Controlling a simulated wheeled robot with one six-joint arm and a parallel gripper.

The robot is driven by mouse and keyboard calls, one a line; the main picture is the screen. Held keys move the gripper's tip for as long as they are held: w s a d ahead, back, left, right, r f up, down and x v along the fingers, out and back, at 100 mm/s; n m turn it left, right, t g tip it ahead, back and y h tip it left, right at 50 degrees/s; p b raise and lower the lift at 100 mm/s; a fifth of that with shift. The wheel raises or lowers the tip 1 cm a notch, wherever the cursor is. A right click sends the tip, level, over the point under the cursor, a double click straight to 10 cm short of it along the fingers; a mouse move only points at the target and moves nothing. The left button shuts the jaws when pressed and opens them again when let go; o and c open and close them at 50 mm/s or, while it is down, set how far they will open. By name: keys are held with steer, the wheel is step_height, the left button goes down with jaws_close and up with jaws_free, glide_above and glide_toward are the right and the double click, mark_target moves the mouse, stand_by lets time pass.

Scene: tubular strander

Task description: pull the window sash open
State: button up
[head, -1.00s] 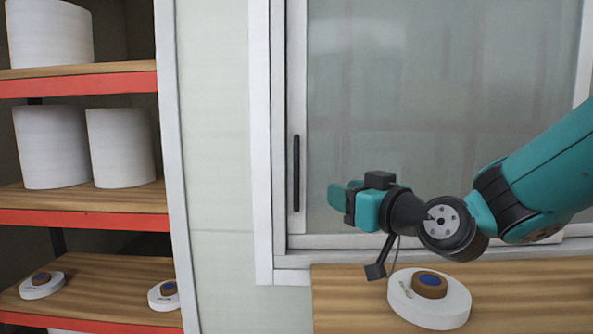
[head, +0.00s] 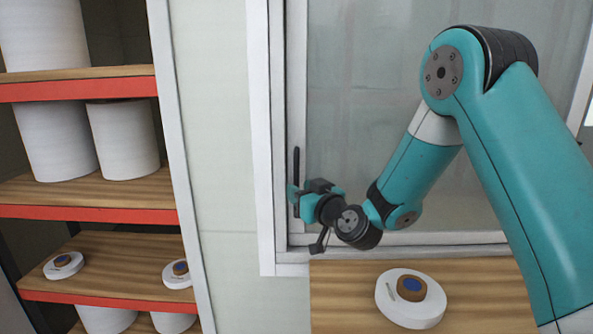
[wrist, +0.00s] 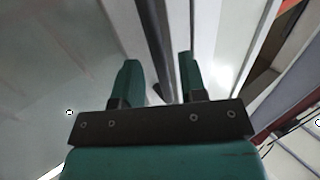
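The window sash (head: 350,100) is a grey translucent pane in a pale frame, and it fills the middle of the head view. Its dark upright handle bar (head: 296,163) is on the left stile; the lower part is hidden by my gripper (head: 295,200). In the wrist view the handle (wrist: 153,35) runs between the two teal fingers of my gripper (wrist: 158,65). The fingers are apart, one on each side of the bar, with a visible gap on the left. Whether the right finger touches the bar I cannot tell.
A wooden ledge (head: 470,295) below the window holds a round white device (head: 405,315) with a brown and blue top. A shelf (head: 80,212) with red edges at left holds white cylinders (head: 125,140) and similar devices. The pale wall between is bare.

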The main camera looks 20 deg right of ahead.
steer(key=shift+p+x, duration=0.65)
steer(key=shift+x, duration=0.65)
steer(key=shift+c, duration=0.2)
jaws_close()
